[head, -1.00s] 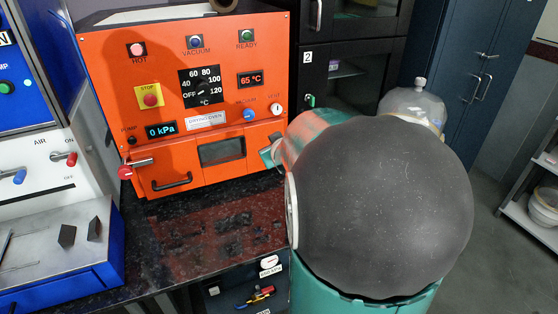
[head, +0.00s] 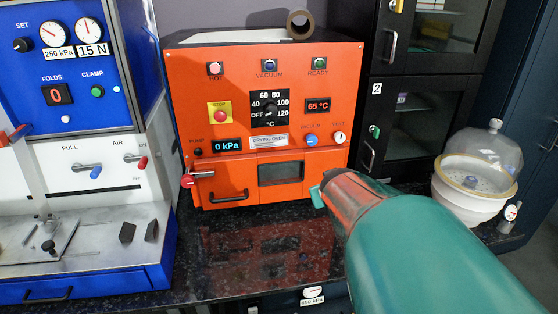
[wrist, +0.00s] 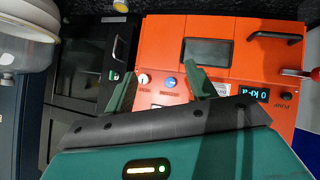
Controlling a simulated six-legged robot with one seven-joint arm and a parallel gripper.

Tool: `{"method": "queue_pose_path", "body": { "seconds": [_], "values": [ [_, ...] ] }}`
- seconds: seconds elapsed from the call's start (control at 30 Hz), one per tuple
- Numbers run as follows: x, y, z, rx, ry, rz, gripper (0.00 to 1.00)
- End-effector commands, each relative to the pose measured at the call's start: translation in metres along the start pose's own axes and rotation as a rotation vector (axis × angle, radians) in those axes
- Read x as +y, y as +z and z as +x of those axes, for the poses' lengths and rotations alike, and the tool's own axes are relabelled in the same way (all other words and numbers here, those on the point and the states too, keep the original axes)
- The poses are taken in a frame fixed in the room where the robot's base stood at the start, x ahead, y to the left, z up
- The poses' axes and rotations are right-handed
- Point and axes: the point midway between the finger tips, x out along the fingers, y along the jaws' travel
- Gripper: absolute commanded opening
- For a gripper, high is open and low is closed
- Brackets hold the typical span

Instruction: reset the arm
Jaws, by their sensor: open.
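My arm comes in from the lower right of the head view, and my gripper (head: 318,192) is in front of the right side of the orange drying oven (head: 215,135). In the wrist view my gripper (wrist: 162,88) shows two green fingers spread apart with nothing between them. The oven also shows in the wrist view (wrist: 165,30), turned upside down. Its door with the dark window is shut. Its displays read 0 kPa and 65 °C. The gripper appears apart from the oven front.
A blue and white machine (head: 95,130) stands on the left. A black cabinet (head: 420,110) is at the back right. A white desiccator with a clear dome (head: 470,190) stands on the right of the counter. The dark counter (head: 240,245) before the oven is clear.

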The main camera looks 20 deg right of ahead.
Motion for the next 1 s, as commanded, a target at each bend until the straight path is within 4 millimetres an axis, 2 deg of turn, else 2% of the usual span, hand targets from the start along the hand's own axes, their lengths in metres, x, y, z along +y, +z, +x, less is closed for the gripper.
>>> {"method": "queue_pose_path", "body": {
  "seconds": [0.57, 0.67, 0.77, 1.0],
  "values": [
    [-0.006, 0.0, -0.005, -0.007, -0.008, -0.002, 0.56],
    [-0.014, 0.001, -0.013, -0.016, -0.017, -0.004, 0.56],
    [-0.031, 0.004, -0.033, -0.041, -0.044, -0.004, 0.56],
    [-0.09, 0.036, -0.11, -0.155, -0.19, 0.002, 0.56]
  ]
}}
